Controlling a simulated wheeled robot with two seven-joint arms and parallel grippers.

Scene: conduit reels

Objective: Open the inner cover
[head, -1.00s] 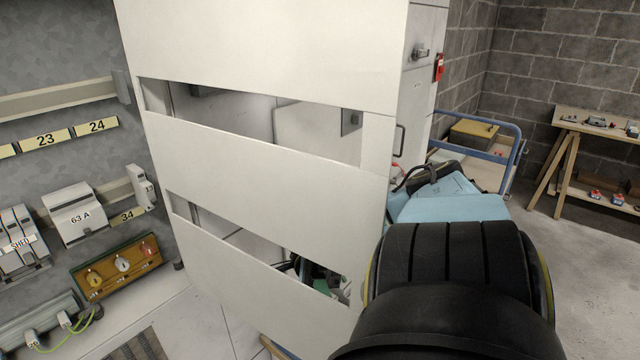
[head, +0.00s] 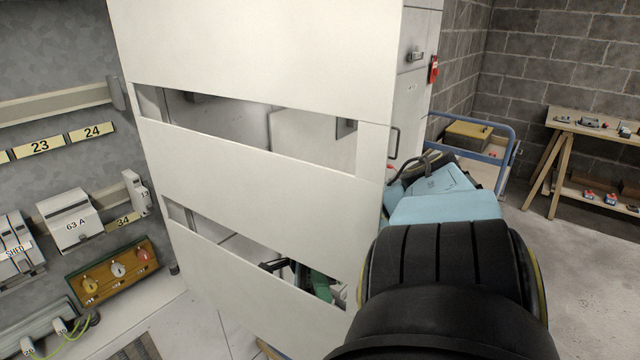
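The inner cover (head: 240,185) is a large white panel with two long horizontal slots, standing upright and angled across the middle of the head view. A dark bow handle (head: 394,142) shows at its right edge. My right gripper (head: 408,170) is dark, beyond the light blue wrist of my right arm, close to the cover's right edge below the handle. Its fingertips are partly hidden, so I cannot tell whether they touch the cover or are open or shut. My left gripper cannot be made out; dark and green shapes behind the lower slot are unclear.
A grey wall with numbered labels (head: 92,132), a 63 A unit (head: 68,219) and a wooden key board (head: 116,269) is at left. A blue-railed cart (head: 475,125) and a wooden bench (head: 590,124) stand at right. Floor (head: 585,260) before the bench is clear.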

